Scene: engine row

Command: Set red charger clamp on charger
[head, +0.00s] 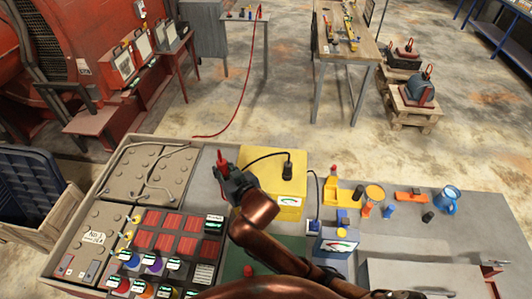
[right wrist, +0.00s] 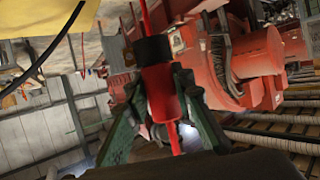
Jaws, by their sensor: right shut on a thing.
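The red charger clamp (head: 222,157) is held in my right gripper (head: 226,169), just left of the yellow charger box (head: 262,188) in the head view. In the right wrist view the clamp (right wrist: 160,88) is a red cylinder with a black collar, between the two green-grey fingers of my right gripper (right wrist: 165,98). A red cable runs along it. On the charger top stands a black clamp (head: 287,170) with a black cable (head: 262,157). The charger has a white label on its front. The clamp looks apart from the charger. My left gripper is not in view.
A grey panel with brown covers (head: 145,175) and red blocks (head: 168,219) lies left. A blue meter box (head: 335,243), an orange piece (head: 410,195) and a blue mug (head: 447,199) are to the right. A red cable (head: 240,98) trails from a far table to the floor.

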